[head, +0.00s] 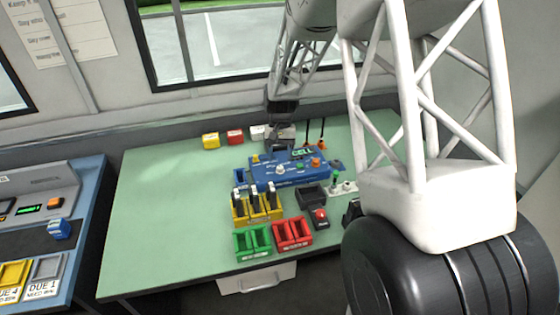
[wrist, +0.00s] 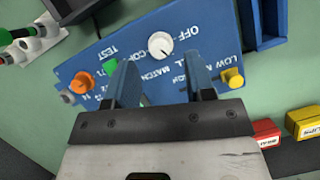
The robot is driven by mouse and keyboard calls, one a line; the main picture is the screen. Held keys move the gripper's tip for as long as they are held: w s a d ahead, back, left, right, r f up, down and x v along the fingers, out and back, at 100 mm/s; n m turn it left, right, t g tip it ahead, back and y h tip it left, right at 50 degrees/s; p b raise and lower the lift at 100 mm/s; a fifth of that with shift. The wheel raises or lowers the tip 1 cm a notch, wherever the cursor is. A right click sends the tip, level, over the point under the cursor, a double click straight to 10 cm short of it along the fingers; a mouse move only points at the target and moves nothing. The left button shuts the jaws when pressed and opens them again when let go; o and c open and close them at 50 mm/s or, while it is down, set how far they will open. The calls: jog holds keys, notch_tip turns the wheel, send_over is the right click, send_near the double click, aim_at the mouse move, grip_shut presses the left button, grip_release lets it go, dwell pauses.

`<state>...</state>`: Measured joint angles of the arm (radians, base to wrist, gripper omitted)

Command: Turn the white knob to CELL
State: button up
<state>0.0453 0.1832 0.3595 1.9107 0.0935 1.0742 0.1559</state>
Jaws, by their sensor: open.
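The white knob (head: 281,170) sits on the blue panel (head: 262,177), near its middle. In the wrist view, the white knob (wrist: 160,45) shows whole, with lettering around it and a dark mark on its face. My gripper (head: 280,144) is over the back of the panel. In the wrist view, my gripper (wrist: 163,88) has two blue fingers spread wide with nothing between them. The knob lies beyond the fingertips, apart from them. Which label the knob points to is too small to tell.
The panel also has an orange knob (wrist: 82,83), a green button (wrist: 110,66) and a yellow knob (wrist: 232,78). A yellow holder (head: 256,214), green bins (head: 252,239) and red bins (head: 292,234) stand in front. The table's left side (head: 160,220) is clear.

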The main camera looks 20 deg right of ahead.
jog(key=v, duration=0.5)
dwell(0.5)
jog(key=s+a+r+n+t, duration=0.1)
jog(key=s+r+t, duration=0.2)
jog(key=s+r, duration=1.4)
jog(key=s+r+n+t+h, duration=0.1)
jog(key=s+t, duration=0.2)
jog(key=s, duration=1.7)
jog(key=shift+a+r+n+t, duration=0.3)
jog(key=shift+r+n+t, duration=0.05)
jog(key=shift+n+t, duration=0.05)
jog(key=shift+w, duration=0.1)
jog(key=shift+c, duration=0.3)
dwell(1.2)
